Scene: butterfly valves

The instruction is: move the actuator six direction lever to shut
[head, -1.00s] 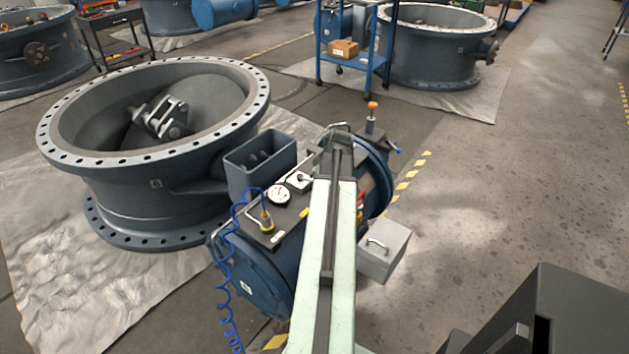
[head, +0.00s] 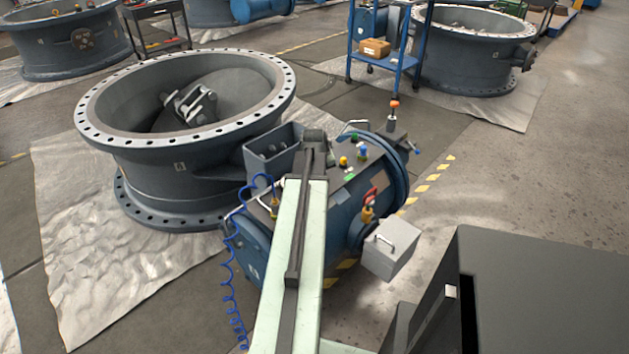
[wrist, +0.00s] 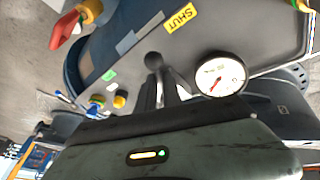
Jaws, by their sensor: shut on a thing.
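The blue cylindrical actuator (head: 345,225) lies beside a large grey valve, with a dark control panel on top. In the wrist view, the panel (wrist: 225,35) carries a yellow SHUT label (wrist: 180,18) and a white round gauge (wrist: 220,75). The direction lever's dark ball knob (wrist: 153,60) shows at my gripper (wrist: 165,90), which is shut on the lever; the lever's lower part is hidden. The knob is apart from the SHUT label in the picture. In the head view my gripper (head: 315,137) is over the panel, and my arm hides the lever and gauge.
The grey flanged valve (head: 180,130) stands at the left, with a grey open box (head: 272,150) by the actuator. A red-handled valve (head: 369,200), an orange-topped post (head: 393,112) and a light grey box (head: 390,248) are at the right. Blue coiled hose (head: 228,295) hangs in front.

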